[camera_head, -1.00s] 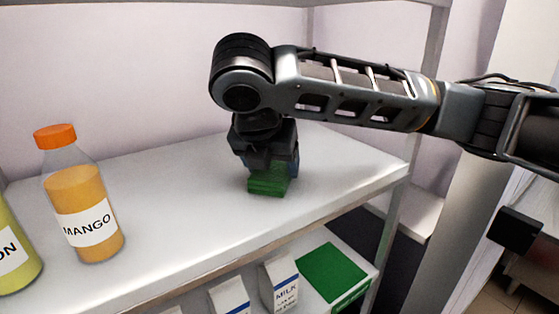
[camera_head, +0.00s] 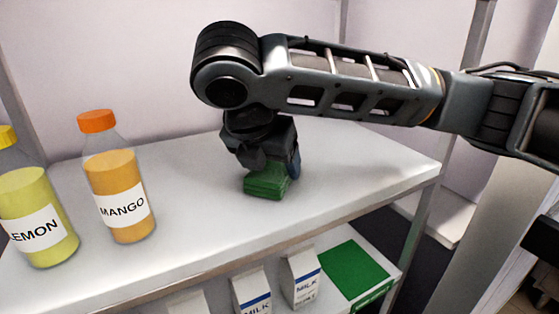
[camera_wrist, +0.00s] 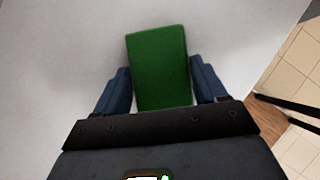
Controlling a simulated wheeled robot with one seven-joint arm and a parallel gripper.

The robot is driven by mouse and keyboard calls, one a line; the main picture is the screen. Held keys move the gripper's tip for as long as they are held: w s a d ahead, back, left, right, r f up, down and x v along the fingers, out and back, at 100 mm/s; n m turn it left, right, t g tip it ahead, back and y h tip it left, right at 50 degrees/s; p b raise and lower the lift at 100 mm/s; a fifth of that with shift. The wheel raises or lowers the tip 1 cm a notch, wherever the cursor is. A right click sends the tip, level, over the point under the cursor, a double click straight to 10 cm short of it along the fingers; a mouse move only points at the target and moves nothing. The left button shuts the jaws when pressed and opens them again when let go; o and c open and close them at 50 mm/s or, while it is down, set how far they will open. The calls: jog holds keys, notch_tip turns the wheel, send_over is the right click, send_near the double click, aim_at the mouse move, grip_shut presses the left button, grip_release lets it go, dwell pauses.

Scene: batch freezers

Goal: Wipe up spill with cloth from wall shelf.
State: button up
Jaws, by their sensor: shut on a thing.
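A green cloth (camera_head: 266,182), a folded block, is at my gripper (camera_head: 268,168) over the upper wall shelf (camera_head: 190,200). In the wrist view the cloth (camera_wrist: 160,65) lies between the two blue fingers (camera_wrist: 160,88), which are shut on it. Its far end sticks out past the fingertips. I cannot tell whether the cloth touches the shelf or hangs just above it. Part of the cloth is hidden by the gripper in the head view. No spill is in view.
A mango bottle (camera_head: 118,185) and a lemon bottle (camera_head: 35,215) stand on the shelf at left. The lower shelf holds milk cartons (camera_head: 300,278) and a flat green item (camera_head: 353,268). A shelf post (camera_head: 418,225) stands at right. The shelf between mango bottle and cloth is clear.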

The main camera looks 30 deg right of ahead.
jog(key=shift+r, duration=0.15)
jog(key=shift+r, duration=2.9)
